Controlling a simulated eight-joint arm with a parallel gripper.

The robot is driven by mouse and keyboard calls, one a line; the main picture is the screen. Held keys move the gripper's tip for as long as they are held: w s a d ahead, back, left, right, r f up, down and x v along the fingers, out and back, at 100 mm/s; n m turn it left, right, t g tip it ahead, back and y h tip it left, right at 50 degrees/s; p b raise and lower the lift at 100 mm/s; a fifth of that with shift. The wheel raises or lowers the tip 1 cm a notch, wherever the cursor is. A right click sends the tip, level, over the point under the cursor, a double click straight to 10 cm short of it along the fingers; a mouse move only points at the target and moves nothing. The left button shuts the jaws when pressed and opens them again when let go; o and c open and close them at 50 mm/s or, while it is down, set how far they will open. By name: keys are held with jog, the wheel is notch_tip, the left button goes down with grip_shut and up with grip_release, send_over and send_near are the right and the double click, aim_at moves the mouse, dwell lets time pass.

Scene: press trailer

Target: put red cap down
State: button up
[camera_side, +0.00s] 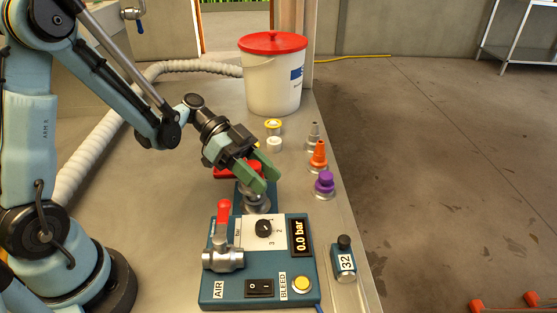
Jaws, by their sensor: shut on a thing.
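My gripper (267,184) has green fingers that point down to the right, above the round metal fitting (257,201) behind the control panel. A red part (224,172) shows behind and to the left of the fingers, partly hidden by the gripper. I cannot tell whether it is the cap or part of the stand below. I also cannot tell whether what is held touches the fitting.
The control panel (212,288) has a red-handled valve (223,233) and reads 0.0 bar. Purple (324,182), orange (318,155) and grey (313,135) capped pieces stand at right. A white bucket (272,90) stands behind.

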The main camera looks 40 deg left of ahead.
aim_at(262, 199)
jog(key=shift+w+a+f, duration=0.6)
jog(key=shift+w+a, duration=0.05)
jog(key=shift+a, duration=0.05)
jog(key=shift+f, duration=1.75)
jog(key=o, duration=1.3)
jog(key=shift+o, duration=0.2)
jog(key=shift+f, duration=0.1)
jog(key=v, duration=1.2)
jog(key=s+d+r+n+t+y, duration=0.3)
jog(key=s+d+n+t+y, duration=0.1)
jog(key=n+y, duration=0.7)
jog(key=shift+s+r+n, duration=0.35)
jog(key=shift+s+n, duration=0.15)
jog(key=shift+o, duration=0.4)
jog(key=shift+s+r+n+t+y, duration=0.25)
jog(key=shift+r+n+t+y, duration=0.25)
jog(key=shift+n+t+y, duration=0.3)
